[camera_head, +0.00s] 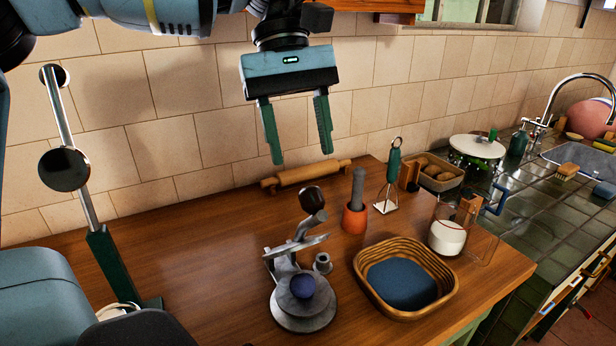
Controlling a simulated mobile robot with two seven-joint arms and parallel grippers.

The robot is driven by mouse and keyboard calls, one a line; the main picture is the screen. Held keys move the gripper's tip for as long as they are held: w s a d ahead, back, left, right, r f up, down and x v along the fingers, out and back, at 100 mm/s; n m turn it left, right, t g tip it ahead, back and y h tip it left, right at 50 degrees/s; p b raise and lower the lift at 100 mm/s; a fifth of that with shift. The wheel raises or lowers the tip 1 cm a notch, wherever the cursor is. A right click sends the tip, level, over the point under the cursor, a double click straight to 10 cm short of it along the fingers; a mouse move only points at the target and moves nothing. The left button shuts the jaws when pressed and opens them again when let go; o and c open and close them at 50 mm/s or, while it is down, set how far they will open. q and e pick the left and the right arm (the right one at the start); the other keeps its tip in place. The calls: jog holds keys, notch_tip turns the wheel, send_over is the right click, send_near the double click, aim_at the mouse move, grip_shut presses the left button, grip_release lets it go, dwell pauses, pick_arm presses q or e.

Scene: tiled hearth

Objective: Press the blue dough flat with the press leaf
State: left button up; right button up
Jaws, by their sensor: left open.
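The blue dough (302,286) is a dark blue ball on the round grey base of the press (303,311), on the wooden counter. The press leaf (297,246) is a grey metal plate raised and tilted above the dough, with a grey lever and a dark brown knob (312,198) at its top. My left gripper (302,157) is open and empty, pointing down, well above the press and apart from it. My right gripper is not in view.
A woven basket (447,274) with a blue lining stands right of the press. An orange mortar with a grey pestle (354,217), a rolling pin (305,175), a green-handled masher (387,190) and a glass jug (447,238) stand nearby.

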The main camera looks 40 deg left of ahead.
aim_at(308, 187)
pick_arm(q)
jog(key=x, duration=0.5)
jog(key=shift+d+f, duration=0.1)
jog(key=shift+f, duration=0.25)
grip_shut()
